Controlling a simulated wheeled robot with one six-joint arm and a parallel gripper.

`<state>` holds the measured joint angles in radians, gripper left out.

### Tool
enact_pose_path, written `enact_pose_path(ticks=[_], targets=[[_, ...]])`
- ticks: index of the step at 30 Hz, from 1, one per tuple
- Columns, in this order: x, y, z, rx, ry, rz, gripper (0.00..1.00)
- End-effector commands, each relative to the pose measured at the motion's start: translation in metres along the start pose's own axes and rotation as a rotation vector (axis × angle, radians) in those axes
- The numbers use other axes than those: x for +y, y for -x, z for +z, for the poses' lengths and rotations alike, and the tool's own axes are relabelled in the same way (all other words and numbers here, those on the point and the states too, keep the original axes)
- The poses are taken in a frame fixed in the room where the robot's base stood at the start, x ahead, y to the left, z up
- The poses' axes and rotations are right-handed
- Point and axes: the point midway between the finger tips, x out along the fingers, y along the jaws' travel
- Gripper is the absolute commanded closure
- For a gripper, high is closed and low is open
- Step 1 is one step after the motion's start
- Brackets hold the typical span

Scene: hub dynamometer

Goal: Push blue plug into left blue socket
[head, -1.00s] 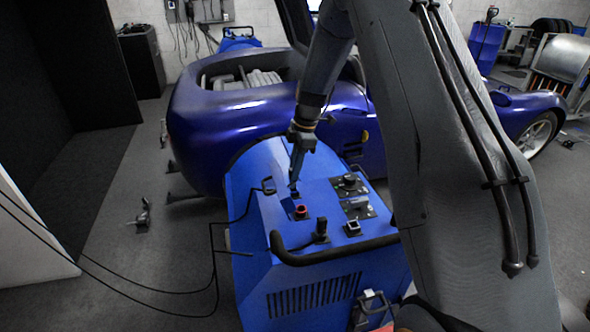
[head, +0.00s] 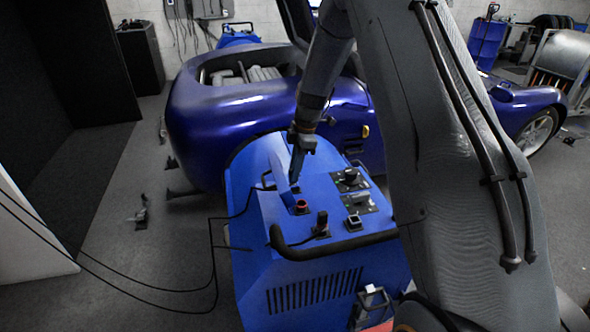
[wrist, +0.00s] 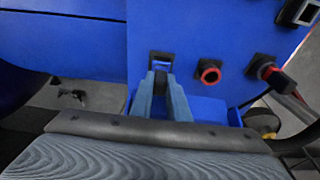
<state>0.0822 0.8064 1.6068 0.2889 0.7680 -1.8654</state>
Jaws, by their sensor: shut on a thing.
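My gripper (wrist: 160,92) is shut, with a small dark piece (wrist: 160,79) between its fingertips. I take this to be the blue plug; the fingers hide most of it and its blue colour does not show. The blue-rimmed socket (wrist: 162,58) is straight beyond the fingertips in the wrist view. The held piece overlaps its lower edge there; I cannot tell whether it is inside. In the head view my gripper (head: 296,176) points down at the sloped blue panel, with its tip at a small dark socket (head: 295,189).
A red round socket (wrist: 209,72) lies just right of the blue one. A black and red connector (wrist: 271,74) stands further right. The blue machine (head: 255,235) has a black handle bar (head: 335,246). Black cables (head: 212,265) hang at its left. A blue car (head: 230,125) stands behind.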

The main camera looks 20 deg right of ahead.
Motion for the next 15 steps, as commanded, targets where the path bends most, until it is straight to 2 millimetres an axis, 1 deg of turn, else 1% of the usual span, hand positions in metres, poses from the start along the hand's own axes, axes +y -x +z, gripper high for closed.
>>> enact_pose_path(ticks=[5, 6, 8, 9, 10, 15], targets=[[0.0, -0.0011, 0.0003, 0.0, 0.0, 0.0, 1.0], [0.0, -0.0011, 0.0003, 0.0, 0.0, 0.0, 0.83], [0.0, -0.0011, 0.0003, 0.0, 0.0, 0.0, 0.73], [0.0, -0.0011, 0.0003, 0.0, 0.0, 0.0, 0.67], [0.0, -0.001, 0.0003, 0.0, 0.0, 0.0, 0.63], [0.0, -0.001, 0.0002, 0.0, 0.0, 0.0, 0.63]])
